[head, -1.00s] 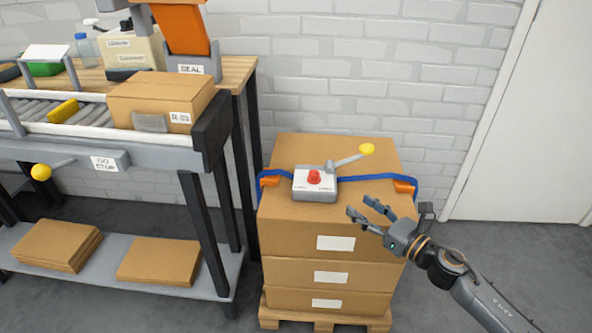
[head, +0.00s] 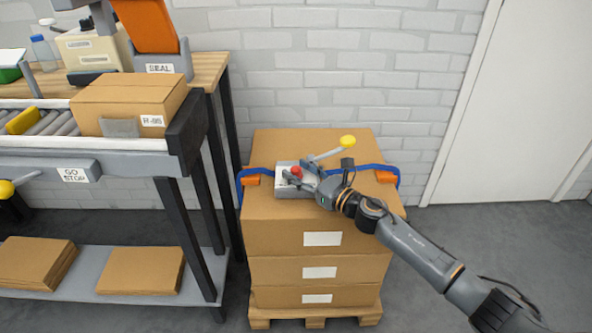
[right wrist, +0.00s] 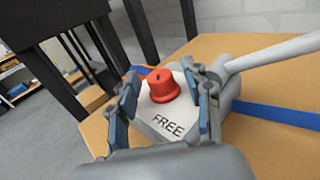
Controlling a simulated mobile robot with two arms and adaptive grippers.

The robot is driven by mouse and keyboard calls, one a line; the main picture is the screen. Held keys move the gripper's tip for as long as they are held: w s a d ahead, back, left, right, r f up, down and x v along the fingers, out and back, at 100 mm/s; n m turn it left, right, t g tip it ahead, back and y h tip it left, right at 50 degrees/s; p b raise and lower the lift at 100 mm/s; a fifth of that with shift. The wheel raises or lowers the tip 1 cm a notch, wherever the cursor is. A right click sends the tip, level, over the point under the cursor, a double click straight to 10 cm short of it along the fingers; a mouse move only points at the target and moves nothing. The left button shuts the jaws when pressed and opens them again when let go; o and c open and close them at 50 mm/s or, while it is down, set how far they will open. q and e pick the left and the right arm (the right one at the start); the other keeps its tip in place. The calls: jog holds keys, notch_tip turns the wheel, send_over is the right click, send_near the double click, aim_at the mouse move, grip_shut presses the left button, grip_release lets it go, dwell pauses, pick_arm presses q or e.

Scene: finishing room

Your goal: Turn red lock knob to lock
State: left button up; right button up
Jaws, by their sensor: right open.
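The red lock knob (head: 296,171) sits on a light grey box (head: 284,190) on top of the stacked cartons (head: 300,235). A grey lever with a yellow ball (head: 348,141) rises from that box. In the right wrist view the knob (right wrist: 162,86) stands between the two fingers of my right gripper (right wrist: 164,98), with gaps to both. The word FREE shows on the box face near the gripper. My right gripper (head: 303,178) is open and reaches in from the right, hiding part of the box. My left gripper is not in view.
A blue strap (head: 362,168) with orange corner pieces runs around the top carton. At left stands a roller conveyor with a carton (head: 130,98) and a GO STOP lever with a yellow ball (head: 6,189). The floor at right is clear.

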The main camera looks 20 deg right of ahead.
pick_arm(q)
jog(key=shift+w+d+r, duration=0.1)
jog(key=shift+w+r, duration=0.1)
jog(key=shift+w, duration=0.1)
pick_arm(e)
jog(key=shift+w+a, duration=0.35)
jog(key=shift+w, duration=0.2)
